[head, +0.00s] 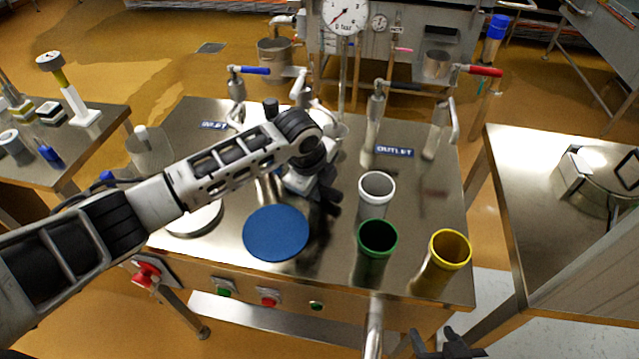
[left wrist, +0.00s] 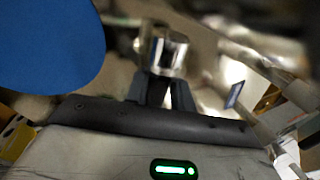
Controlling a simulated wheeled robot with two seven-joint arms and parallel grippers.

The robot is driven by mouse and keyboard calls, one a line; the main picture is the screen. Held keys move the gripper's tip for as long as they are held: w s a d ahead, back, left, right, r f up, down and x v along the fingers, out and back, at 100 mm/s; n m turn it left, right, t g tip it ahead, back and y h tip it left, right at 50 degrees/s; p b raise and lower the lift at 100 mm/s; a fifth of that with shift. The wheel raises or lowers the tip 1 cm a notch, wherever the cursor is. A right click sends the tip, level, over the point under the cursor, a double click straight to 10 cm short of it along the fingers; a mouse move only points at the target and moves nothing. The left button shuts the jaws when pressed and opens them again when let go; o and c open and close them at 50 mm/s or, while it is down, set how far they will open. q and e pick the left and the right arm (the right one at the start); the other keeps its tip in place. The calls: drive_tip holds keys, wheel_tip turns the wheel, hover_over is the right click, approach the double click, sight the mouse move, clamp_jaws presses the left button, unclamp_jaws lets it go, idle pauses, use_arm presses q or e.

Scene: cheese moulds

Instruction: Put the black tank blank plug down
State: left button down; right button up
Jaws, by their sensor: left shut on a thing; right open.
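My left gripper (left wrist: 167,88) is shut on a shiny metal cylinder (left wrist: 168,50), seen in the left wrist view between the dark fingers. I take it for the blank plug, though it looks silvery there, not black. In the head view my left gripper (head: 325,195) points down over the steel table (head: 340,275), just behind the blue disc and left of the white-rimmed cup. What it holds is mostly hidden there, and I cannot tell whether it touches the table. My right gripper (head: 450,345) is open at the bottom edge, only partly in view.
A blue disc (head: 276,233) and a white disc (head: 195,218) lie left of white-rimmed (head: 376,188), green-rimmed (head: 377,236) and yellow-rimmed (head: 450,248) cups. Pipes with valve handles stand behind, near the OUTLET label (head: 395,151). Bare steel lies between the blue disc and green-rimmed cup.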

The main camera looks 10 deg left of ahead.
use_arm(q)
drive_tip(key=c, duration=1.2)
unclamp_jaws()
drive_tip(key=shift+f, duration=0.1)
drive_tip(key=v, duration=1.2)
